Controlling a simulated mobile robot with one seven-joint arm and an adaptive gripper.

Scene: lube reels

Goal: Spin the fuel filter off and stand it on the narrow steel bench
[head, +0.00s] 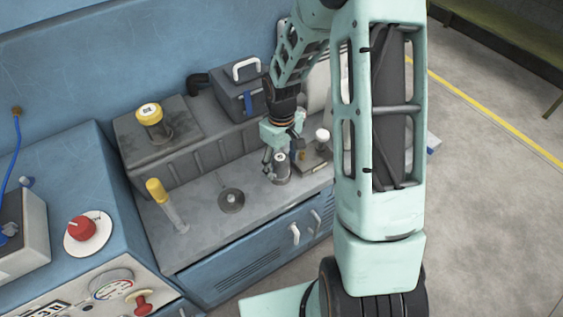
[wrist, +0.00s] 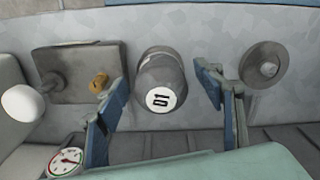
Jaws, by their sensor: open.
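A dark grey canister with a pale, marked round end, which looks like the fuel filter (head: 281,168), stands upright on the grey top of the blue cabinet (head: 205,232). In the wrist view the filter (wrist: 160,72) shows its white label, with a gap on each side to the fingers. My gripper (head: 282,154) is open, just above and around the filter's upper end. In the wrist view my gripper (wrist: 162,78) has one blue finger on each side of it. The filter's lower end is partly hidden. I cannot tell which surface is the narrow steel bench.
A round steel disc with a central stud (head: 231,200) lies left of the filter. A block with a brass fitting (wrist: 80,72) and white knob (wrist: 20,102) is close on the other side. An olive bench (head: 500,30) is far right.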

